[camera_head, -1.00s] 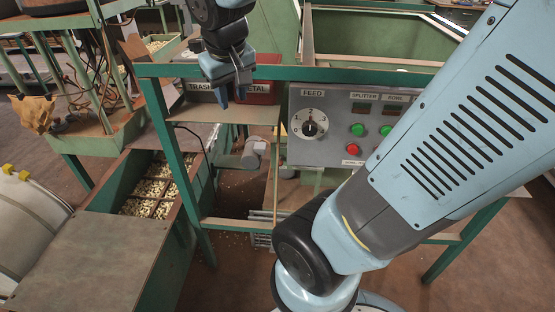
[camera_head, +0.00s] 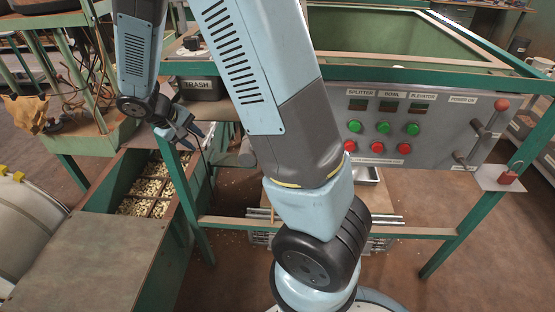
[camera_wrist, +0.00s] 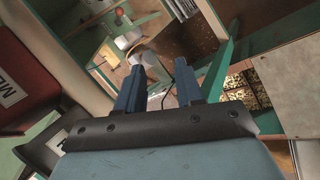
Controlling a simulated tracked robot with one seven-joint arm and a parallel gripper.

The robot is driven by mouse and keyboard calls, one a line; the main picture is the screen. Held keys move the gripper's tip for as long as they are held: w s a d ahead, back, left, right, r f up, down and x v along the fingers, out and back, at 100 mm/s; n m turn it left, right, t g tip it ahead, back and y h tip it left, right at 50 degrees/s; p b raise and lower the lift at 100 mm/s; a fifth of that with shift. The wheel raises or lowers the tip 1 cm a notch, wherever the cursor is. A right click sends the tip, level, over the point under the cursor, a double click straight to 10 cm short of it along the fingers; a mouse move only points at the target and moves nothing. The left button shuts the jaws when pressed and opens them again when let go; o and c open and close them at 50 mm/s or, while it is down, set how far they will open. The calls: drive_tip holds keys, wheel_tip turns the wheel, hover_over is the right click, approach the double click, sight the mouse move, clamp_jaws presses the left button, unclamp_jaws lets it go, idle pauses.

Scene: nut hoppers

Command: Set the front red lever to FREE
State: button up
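My gripper (camera_head: 194,138) is at the left in the head view, beside the green frame's left post and above the nut bin. In the wrist view its two blue fingers (camera_wrist: 159,66) stand apart with nothing between them. I cannot make out a lever marked FREE. A lever with a red ball knob (camera_head: 502,104) is on the right of the control panel (camera_head: 440,150), far from my gripper. A small red piece (camera_head: 508,177) stands on a plate below it. I cannot tell whether either is the front red lever. My arm hides the panel's left part.
The green frame's left post (camera_head: 187,205) is close to my gripper. The nut bin (camera_head: 120,175) lies below. A dark TRASH box (camera_head: 197,88) is behind my arm. A red box (camera_wrist: 22,85) is at the left in the wrist view. Open floor lies in front of the frame.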

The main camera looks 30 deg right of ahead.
drive_tip(key=w+d+f+n+t+h, duration=0.1)
drive_tip(key=w+d+f+n+h, duration=0.2)
drive_tip(key=d+f, duration=0.65)
drive_tip(key=w+d+f+n+t+h, duration=0.15)
drive_tip(key=d+f+h, duration=0.4)
drive_tip(key=f, duration=0.65)
drive_tip(key=w+d+f+n+t+h, duration=0.1)
drive_tip(key=d+f+n+t+h, duration=0.2)
drive_tip(key=d+f, duration=0.65)
drive_tip(key=shift+n+g, duration=0.35)
drive_tip(key=shift+g, duration=0.4)
drive_tip(key=x, duration=0.4)
drive_tip(key=f+x, duration=0.1)
drive_tip(key=x, duration=0.6)
drive_tip(key=shift+w+d+f, duration=0.15)
drive_tip(key=shift+w+d, duration=0.05)
drive_tip(key=shift+w, duration=0.2)
drive_tip(key=shift+c, duration=0.2)
clamp_jaws()
